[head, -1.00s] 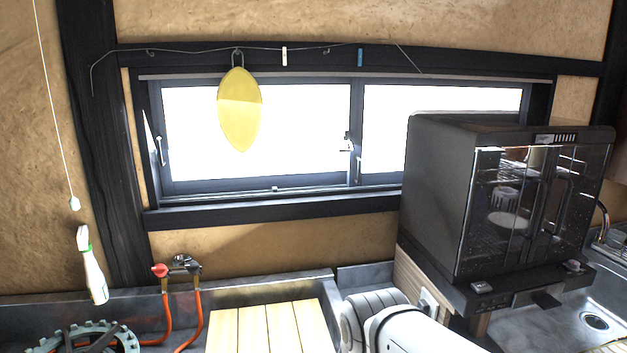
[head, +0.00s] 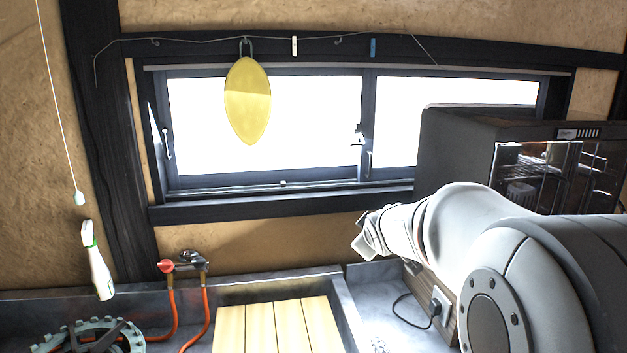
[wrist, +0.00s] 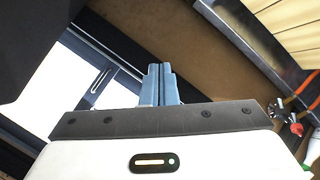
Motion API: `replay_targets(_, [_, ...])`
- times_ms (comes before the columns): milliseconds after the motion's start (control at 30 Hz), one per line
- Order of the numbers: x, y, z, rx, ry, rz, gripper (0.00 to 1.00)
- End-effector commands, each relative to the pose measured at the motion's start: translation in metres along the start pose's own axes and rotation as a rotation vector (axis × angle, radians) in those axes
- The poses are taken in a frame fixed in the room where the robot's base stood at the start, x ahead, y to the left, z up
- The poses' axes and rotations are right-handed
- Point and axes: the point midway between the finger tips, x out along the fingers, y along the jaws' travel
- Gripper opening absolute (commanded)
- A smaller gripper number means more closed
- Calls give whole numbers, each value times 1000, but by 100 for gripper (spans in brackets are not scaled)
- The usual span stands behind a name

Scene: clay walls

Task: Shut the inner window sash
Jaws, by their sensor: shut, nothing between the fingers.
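The window (head: 270,186) is wide and dark-framed, with a left sash (head: 265,178) and a right sash (head: 455,79). A pale handle (head: 167,143) sits at the left sash's left edge, and a latch (head: 357,135) and small handle (head: 368,163) sit by the middle stiles. I cannot tell for sure which sash is the inner one. In the wrist view, my gripper (wrist: 160,72) has blue-grey fingers together, empty, in front of the clay wall, with part of the window (wrist: 75,75) to the left.
A yellow oval item (head: 248,100) hangs from a wire before the left pane. A dark oven-like cabinet (head: 455,150) covers the window's lower right.

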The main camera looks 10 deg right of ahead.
Motion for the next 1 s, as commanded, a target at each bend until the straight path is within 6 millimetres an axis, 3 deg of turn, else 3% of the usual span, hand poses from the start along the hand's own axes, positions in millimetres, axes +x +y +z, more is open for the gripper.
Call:
replay_targets(33, [27, 22, -10, -80, 63, 53, 0])
replay_targets(100, [57, 48, -30, -213, 175, 118, 0])
replay_targets(200, [91, 76, -49, -396, 314, 213, 0])
replay_targets(300, [114, 91, -61, -543, 429, 288, 0])
replay_targets(500, [136, 101, -68, -705, 565, 373, 0])
replay_targets(667, [144, 104, -76, -736, 594, 389, 0])
replay_targets(1000, [191, 111, -118, -733, 594, 385, 0])
